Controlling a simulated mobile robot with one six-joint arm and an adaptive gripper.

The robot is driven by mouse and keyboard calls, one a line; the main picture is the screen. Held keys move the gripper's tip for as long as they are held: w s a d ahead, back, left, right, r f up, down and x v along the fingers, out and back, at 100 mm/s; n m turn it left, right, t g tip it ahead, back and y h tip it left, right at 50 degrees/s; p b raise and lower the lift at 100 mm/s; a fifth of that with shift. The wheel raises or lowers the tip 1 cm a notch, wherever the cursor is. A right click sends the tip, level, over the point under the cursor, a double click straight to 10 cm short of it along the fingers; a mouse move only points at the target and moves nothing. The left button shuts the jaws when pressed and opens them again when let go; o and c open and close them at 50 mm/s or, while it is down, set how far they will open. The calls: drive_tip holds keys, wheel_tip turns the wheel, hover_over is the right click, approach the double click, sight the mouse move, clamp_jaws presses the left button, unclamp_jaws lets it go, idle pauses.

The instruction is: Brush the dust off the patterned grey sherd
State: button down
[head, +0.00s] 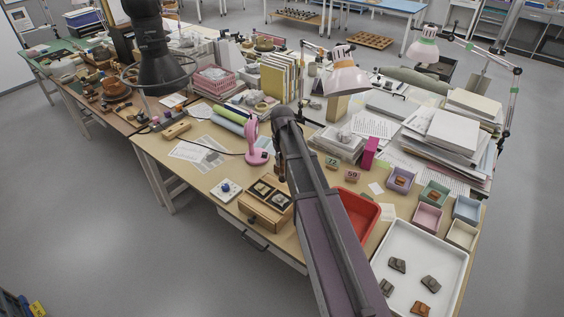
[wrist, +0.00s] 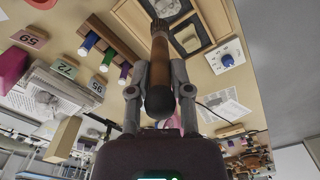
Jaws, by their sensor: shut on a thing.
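My gripper (wrist: 161,76) is shut on a brush (wrist: 160,98) with a brown and dark handle. I cannot make out a pattern or dust on either. In the head view the box (head: 257,213) stands at the table's front edge with both pieces in it. My arm hides most of the gripper and the brush there.
A white tray (head: 388,235) with several sherds lies at the right, near a red tray (head: 371,209) partly behind my arm. Small coloured boxes (head: 428,217) stand beyond. A white block with a blue knob (head: 226,190) and a pink lamp (head: 252,142) stand left of my arm.

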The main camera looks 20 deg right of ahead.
sight(282, 175)
drive_tip(key=shift+f, duration=0.1)
idle(0.6)
drive_tip(key=shift+f+b, duration=3.35)
drive_tip(key=shift+b, duration=0.1)
drive_tip(key=shift+f+b, duration=1.1)
drive_tip(key=shift+s+a+r, duration=0.15)
drive_tip(key=shift+s+a, duration=0.35)
drive_tip(key=shift+a, duration=0.25)
drive_tip(key=shift+w+d, duration=0.15)
drive_tip(key=shift+w+d, duration=0.4)
drive_tip(key=shift+d, duration=0.2)
drive_tip(key=shift+s, duration=0.1)
